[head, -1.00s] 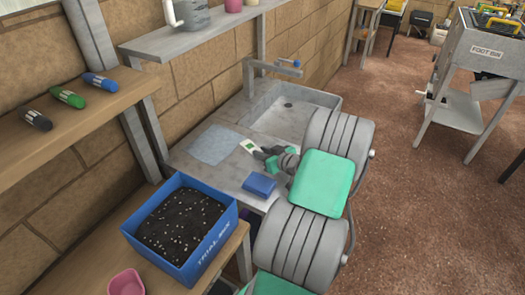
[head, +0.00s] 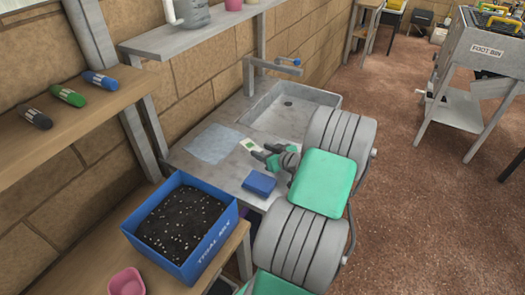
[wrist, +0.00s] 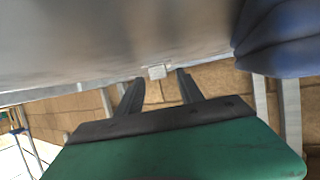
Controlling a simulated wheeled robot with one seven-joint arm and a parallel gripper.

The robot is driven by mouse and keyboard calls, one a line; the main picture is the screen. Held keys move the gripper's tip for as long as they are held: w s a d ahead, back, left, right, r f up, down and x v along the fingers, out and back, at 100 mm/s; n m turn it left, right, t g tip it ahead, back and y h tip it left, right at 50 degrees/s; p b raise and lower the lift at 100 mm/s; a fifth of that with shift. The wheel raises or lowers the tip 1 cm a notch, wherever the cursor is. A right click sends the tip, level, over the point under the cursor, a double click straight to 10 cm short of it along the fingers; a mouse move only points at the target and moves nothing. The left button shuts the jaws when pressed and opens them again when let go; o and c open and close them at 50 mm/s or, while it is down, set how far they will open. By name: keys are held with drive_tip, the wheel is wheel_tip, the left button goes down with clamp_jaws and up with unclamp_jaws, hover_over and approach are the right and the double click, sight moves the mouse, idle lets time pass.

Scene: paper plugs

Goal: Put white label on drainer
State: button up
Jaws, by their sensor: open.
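The white label (head: 248,144), a small card with a green patch, lies on the grey drainer (head: 228,172) beside the sink. My gripper (head: 260,157) is just to the right of the label, low over the drainer. In the wrist view its two dark fingers (wrist: 158,88) stand apart with nothing clasped between them. A small pale piece (wrist: 157,71), which looks like the label, shows beyond the fingertips. Whether a finger still touches the label is too small to tell.
A blue block (head: 259,184) lies close in front of my gripper and shows in the wrist view (wrist: 280,40). A pale blue-grey sheet (head: 213,144) lies left of the label. The sink (head: 287,108) is behind. A blue box of soil (head: 205,250) stands front left.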

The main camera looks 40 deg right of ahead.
drive_tip(key=b+v, duration=0.1)
drive_tip(key=v, duration=1)
drive_tip(key=shift+s, duration=0.25)
